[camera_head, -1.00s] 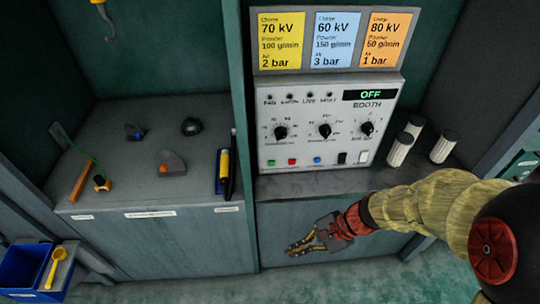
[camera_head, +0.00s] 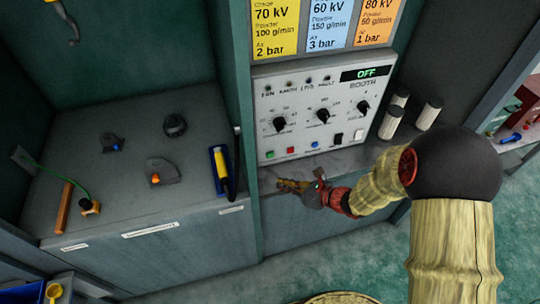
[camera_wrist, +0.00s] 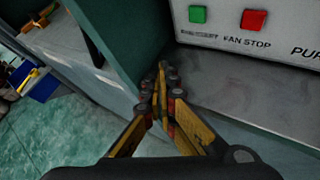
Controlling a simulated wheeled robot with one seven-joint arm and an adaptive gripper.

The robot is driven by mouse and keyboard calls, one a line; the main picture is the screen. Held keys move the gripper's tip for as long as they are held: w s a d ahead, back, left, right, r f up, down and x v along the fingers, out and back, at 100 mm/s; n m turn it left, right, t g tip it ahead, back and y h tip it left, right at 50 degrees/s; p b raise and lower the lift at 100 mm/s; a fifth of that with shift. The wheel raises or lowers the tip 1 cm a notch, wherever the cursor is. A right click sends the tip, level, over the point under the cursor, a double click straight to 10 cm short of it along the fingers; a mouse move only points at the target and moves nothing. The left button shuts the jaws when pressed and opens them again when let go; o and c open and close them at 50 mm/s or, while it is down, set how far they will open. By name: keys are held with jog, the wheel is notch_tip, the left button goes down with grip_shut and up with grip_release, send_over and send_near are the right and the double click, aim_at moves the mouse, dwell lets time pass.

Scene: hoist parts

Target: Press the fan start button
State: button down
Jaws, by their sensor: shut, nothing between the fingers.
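The control panel (camera_head: 310,108) shows a small green button (camera_head: 270,154) at its lower left, with a red button (camera_head: 290,150) just to its right. In the wrist view the green button (camera_wrist: 197,14) is at the top, left of the red button (camera_wrist: 253,19). The label below the red one reads FAN STOP; the one below the green is too small to read surely. My gripper (camera_head: 281,184) is shut and empty, below the green button near the shelf's front edge. In the wrist view its fingertips (camera_wrist: 162,70) are apart from the panel, below and left of the green button.
A blue button (camera_head: 315,144), a black switch (camera_head: 338,139) and a white switch (camera_head: 358,136) continue the row. White cylinders (camera_head: 428,114) stand right of the panel. A teal partition (camera_wrist: 110,45) rises close left of my fingers. The ledge (camera_wrist: 225,90) before the panel is bare.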

jog(key=b, duration=0.1)
send_near(264, 160)
jog(key=shift+w+a+f, duration=0.15)
jog(key=shift+a+f, duration=0.4)
jog(key=shift+a, duration=0.1)
jog(key=shift+w+a+f, duration=0.15)
jog(key=shift+a+f, duration=0.45)
jog(key=shift+a, duration=0.05)
jog(key=shift+w, duration=0.1)
dwell(0.8)
jog(key=shift+w+a, duration=0.1)
jog(key=shift+w, duration=0.2)
jog(key=shift+w+a, duration=0.15)
jog(key=shift+w, duration=0.25)
dwell(0.7)
dwell(0.3)
jog(key=shift+s+d, duration=0.25)
jog(key=shift+s, duration=0.55)
